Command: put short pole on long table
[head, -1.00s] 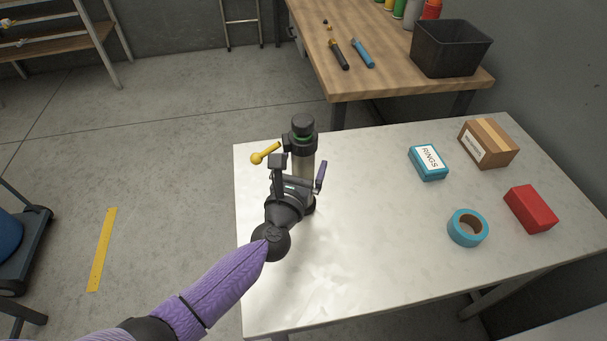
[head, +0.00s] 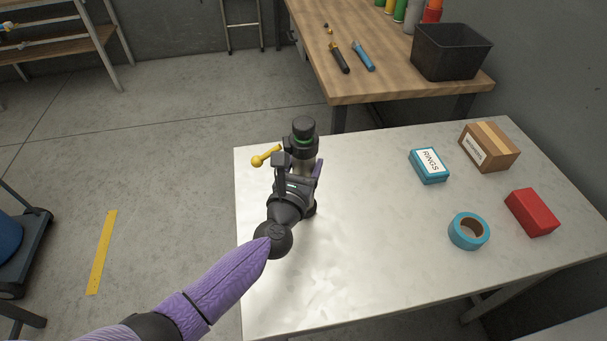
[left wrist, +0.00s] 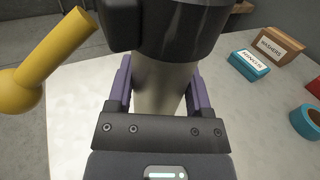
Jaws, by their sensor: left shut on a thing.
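A short upright pole (head: 303,128) with a black head, a green ring, a pale shaft and a yellow ball-ended side handle (head: 265,156) stands at the left part of a white-topped table (head: 370,240). My left gripper (head: 300,170) is shut on its shaft, below the black collar. In the left wrist view the pale shaft (left wrist: 160,88) sits between the two purple fingers. My arm hides much of the pole's lower part. A wooden-topped table (head: 390,85) stands behind the white one. My right gripper is not in view.
On the white table are a teal rings box (head: 429,166), a cardboard washers box (head: 489,148), blue tape (head: 468,232) and a red box (head: 532,212). The wooden table holds a black bin (head: 452,52) and two tools (head: 363,56).

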